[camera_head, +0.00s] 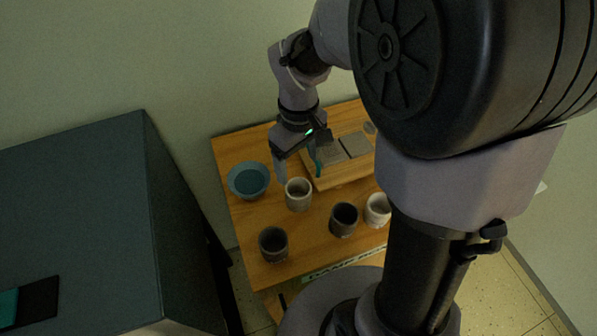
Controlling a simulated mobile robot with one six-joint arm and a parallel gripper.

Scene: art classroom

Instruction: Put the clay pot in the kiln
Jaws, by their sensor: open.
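Several small pots stand on a wooden table: a light grey-beige pot (298,195), a dark pot (273,244), another dark pot (343,219) and a pale pot (377,210). I cannot tell from looks alone which one is the clay pot. My gripper (300,171) is open and empty, its fingers pointing down just behind the grey-beige pot. I cannot tell whether they touch it. A large dark grey box (80,215) at the left looks like the kiln; no opening into it shows.
A blue bowl (248,180) sits left of the gripper on the wooden table (308,244). A wooden board with grey slabs (355,146) lies to the right. A partly hidden label (343,262) is on the front edge. My arm hides the table's right side.

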